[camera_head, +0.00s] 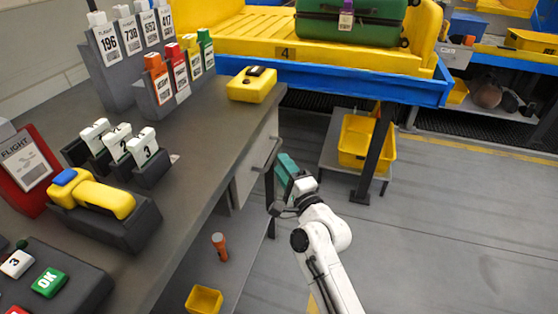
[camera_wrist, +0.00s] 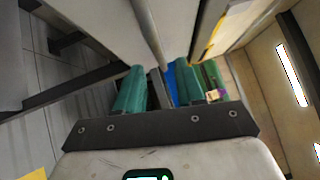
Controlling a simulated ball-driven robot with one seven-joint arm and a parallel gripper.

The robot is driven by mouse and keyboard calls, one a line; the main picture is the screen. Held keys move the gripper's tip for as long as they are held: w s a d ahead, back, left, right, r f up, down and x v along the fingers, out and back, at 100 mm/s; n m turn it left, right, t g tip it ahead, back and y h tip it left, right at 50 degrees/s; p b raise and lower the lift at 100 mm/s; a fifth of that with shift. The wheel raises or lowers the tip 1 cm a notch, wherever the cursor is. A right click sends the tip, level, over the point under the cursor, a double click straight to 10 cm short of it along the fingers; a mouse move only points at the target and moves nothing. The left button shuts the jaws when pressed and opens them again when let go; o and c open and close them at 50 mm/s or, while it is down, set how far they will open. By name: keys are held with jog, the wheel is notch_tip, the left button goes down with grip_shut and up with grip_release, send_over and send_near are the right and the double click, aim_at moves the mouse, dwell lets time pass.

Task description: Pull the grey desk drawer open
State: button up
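The grey desk drawer (camera_head: 254,158) is set under the desk's right end in the head view, and its front looks flush with the desk. Its bar handle (camera_head: 271,153) stands out from the front. My gripper (camera_head: 284,174) is just right of the handle, with teal fingers pointing toward the desk. In the wrist view my gripper's fingers (camera_wrist: 158,82) are apart, with no object gripped. A grey bar (camera_wrist: 152,36), apparently the handle, runs down toward the gap between the fingertips. I cannot tell whether it touches a finger.
The desk top (camera_head: 200,140) carries card racks, a yellow scanner (camera_head: 98,196) and a yellow box (camera_head: 252,85). A blue-edged conveyor (camera_head: 340,78) with a green suitcase (camera_head: 350,22) is behind. A yellow bin (camera_head: 362,140) is on a low stand. Floor to the right is clear.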

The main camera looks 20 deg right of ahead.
jog(key=shift+x, duration=1.6)
jog(key=shift+c, duration=0.4)
grip_shut()
